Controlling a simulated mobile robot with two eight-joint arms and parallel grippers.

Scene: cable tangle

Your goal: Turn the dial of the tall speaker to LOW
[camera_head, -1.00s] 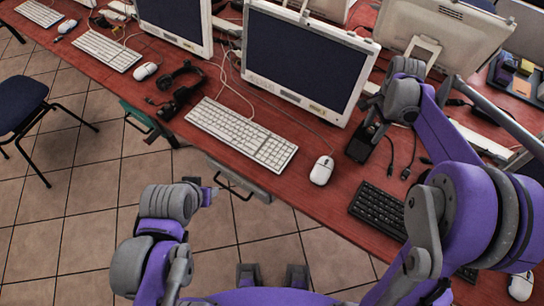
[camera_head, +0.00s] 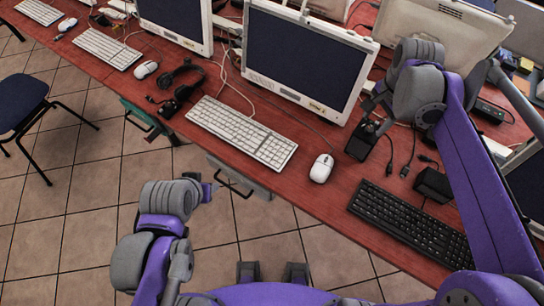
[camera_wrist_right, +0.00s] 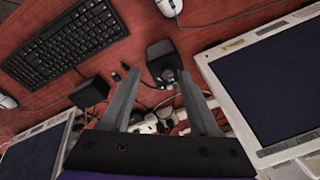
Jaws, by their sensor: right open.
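A black speaker-like box (camera_head: 361,140) stands on the red desk right of the middle monitor; it also shows in the right wrist view (camera_wrist_right: 162,54). A second black box (camera_head: 433,184) sits to its right, above the black keyboard; it shows at left in the wrist view (camera_wrist_right: 90,92). I cannot read any dial marks or tell for sure which box is the tall speaker. My right gripper (camera_wrist_right: 159,72) is open and empty, its fingers on either side of the first box's image, apparently above it. My left gripper (camera_head: 208,190) is low before the desk; its jaws are unclear.
A monitor (camera_head: 305,55) stands close left of the right gripper. A white mouse (camera_head: 321,168), a white keyboard (camera_head: 240,132) and a black keyboard (camera_head: 412,222) lie along the front edge. Loose cables and a white power strip (camera_wrist_right: 150,122) lie around the boxes.

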